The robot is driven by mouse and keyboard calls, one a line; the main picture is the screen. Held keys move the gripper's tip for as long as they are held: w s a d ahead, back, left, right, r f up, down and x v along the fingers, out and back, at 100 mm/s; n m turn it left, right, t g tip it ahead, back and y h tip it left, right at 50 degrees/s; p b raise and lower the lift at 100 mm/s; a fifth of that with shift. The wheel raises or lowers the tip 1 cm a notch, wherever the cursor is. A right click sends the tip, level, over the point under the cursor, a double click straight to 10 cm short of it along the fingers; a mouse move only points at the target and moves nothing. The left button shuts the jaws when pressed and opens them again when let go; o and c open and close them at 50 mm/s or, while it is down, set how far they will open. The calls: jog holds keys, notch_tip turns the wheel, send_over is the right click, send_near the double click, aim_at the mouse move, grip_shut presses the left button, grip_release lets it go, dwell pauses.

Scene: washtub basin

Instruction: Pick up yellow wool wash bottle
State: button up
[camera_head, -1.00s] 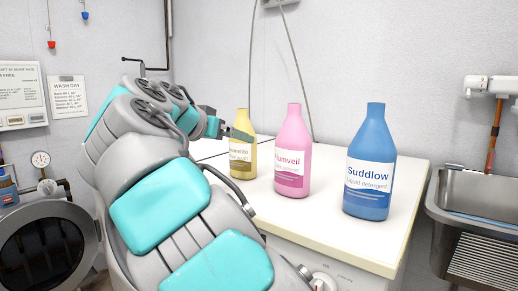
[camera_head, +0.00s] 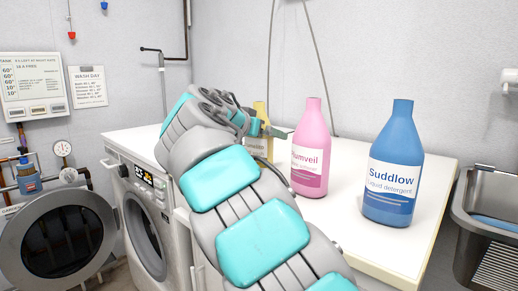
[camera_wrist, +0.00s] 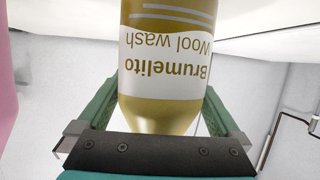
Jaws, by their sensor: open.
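The yellow wool wash bottle (camera_head: 260,148) stands on the white worktop, partly hidden behind my arm in the head view. In the wrist view the bottle (camera_wrist: 165,85) appears upside down, its label reading "Brumelito Wool wash". My gripper (camera_wrist: 155,115) is open, with one green finger on each side of the bottle's narrowing part. Gaps show between the fingers and the bottle. In the head view my gripper (camera_head: 262,128) is at the bottle's upper part, mostly hidden by my wrist.
A pink bottle (camera_head: 311,150) stands close to the right of the yellow one. A blue detergent bottle (camera_head: 394,165) stands farther right on the worktop (camera_head: 345,220). A washing machine (camera_head: 143,215) stands at left.

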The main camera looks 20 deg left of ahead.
grip_shut()
dwell(0.8)
